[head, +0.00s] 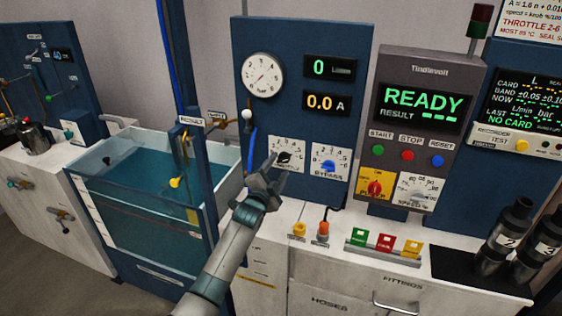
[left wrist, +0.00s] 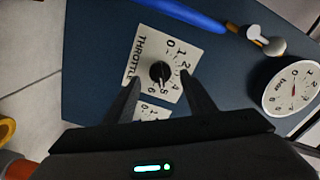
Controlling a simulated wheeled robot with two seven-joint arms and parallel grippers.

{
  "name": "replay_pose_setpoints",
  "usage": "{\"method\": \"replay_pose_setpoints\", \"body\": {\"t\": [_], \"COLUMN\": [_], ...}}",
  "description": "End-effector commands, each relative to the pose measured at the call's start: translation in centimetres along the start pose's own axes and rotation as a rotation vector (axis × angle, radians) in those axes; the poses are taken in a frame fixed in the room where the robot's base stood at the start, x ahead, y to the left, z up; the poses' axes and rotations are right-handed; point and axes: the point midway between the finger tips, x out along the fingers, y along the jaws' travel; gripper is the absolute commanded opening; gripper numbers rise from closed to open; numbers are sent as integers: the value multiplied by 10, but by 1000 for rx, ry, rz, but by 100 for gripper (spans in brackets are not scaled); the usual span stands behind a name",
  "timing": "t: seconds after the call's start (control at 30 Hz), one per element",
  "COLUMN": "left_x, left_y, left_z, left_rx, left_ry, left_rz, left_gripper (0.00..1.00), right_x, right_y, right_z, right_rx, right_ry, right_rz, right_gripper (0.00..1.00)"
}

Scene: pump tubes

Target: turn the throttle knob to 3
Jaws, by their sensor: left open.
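The black throttle knob (head: 284,158) sits on a white dial plate on the blue pump panel, left of the blue bypass knob (head: 329,166). In the left wrist view the throttle knob (left wrist: 160,72) lies between my finger ends, with the plate's numbers around it. I cannot tell which number its pointer marks. My left gripper (head: 273,168) is open in front of the throttle plate, one finger on each side of the knob as seen from the wrist. Contact with the knob cannot be made out. My right gripper is in neither view.
Above the knobs are a round gauge (head: 263,75) and displays reading 0 and 0.0 A. A white-tipped lever (head: 247,114) stands left of the throttle plate. A water tank (head: 150,185) is at left. Orange fittings (head: 323,230) and coloured card holders (head: 384,242) stand on the bench below.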

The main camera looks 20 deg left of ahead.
Motion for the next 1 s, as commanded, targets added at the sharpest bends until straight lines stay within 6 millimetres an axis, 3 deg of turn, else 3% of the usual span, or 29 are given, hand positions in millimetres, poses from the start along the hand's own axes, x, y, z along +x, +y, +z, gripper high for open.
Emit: {"method": "replay_pose_setpoints", "body": {"t": [0.3,0.77,0.93,1.0], "left_x": [29,34,34,34], "left_y": [0,0,0,0], "left_z": [-1,0,0,0], "left_rx": [-2,-1,-1,-1], "left_ry": [0,1,0,0], "left_rz": [1,0,0,0], "left_gripper": [51,51,10,10], "right_x": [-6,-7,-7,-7], "right_y": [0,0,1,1], "right_z": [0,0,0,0], "right_rx": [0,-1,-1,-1], "right_ry": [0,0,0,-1], "right_rz": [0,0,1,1], "right_gripper": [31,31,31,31]}}
